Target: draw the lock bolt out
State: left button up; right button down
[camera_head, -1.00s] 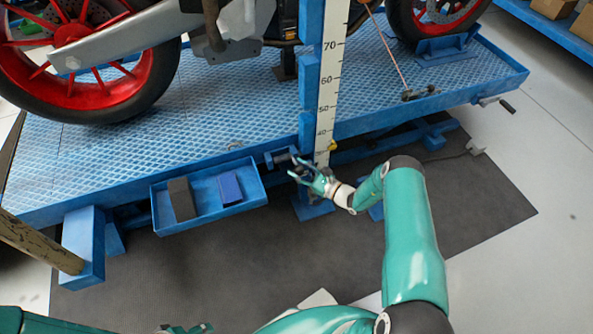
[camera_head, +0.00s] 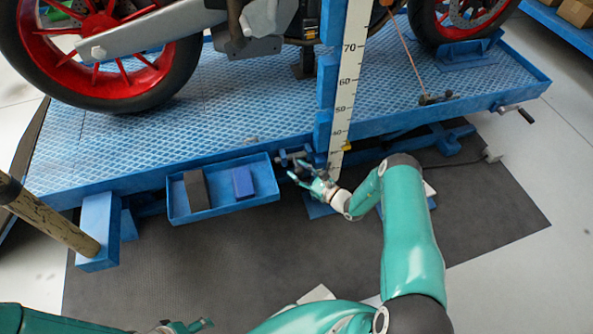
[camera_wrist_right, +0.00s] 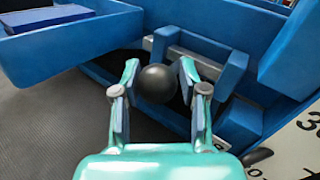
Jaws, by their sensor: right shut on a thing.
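The lock bolt's dark round knob (camera_wrist_right: 157,84) sits between the fingers of my right gripper (camera_wrist_right: 158,82) in the right wrist view. The fingers are shut on it, one on each side. Behind the knob is a blue bracket (camera_wrist_right: 205,75) on the lift frame; the bolt's shaft is hidden behind the knob. In the head view my right gripper (camera_head: 299,171) is at the front edge of the lift, just left of the foot of the white scale. My left gripper (camera_head: 187,326) shows only in part at the bottom edge, and its fingers are unclear.
A blue tray (camera_head: 225,207) with a dark block (camera_head: 196,190) and a blue block (camera_head: 243,183) hangs left of the right gripper. The white scale (camera_head: 345,95) stands to its right. A motorcycle stands on the lift platform (camera_head: 215,115). Dark matting lies in front.

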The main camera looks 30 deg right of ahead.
jog(key=c, duration=0.8)
grip_release()
jog(key=shift+a+f+y, duration=0.1)
jog(key=shift+a+y, duration=0.2)
jog(key=shift+a, duration=0.35)
jog(key=shift+o, duration=0.4)
jog(key=shift+w+d, duration=0.1)
jog(key=shift+d, duration=0.2)
jog(key=v, duration=1.2)
jog(key=shift+a, duration=0.15)
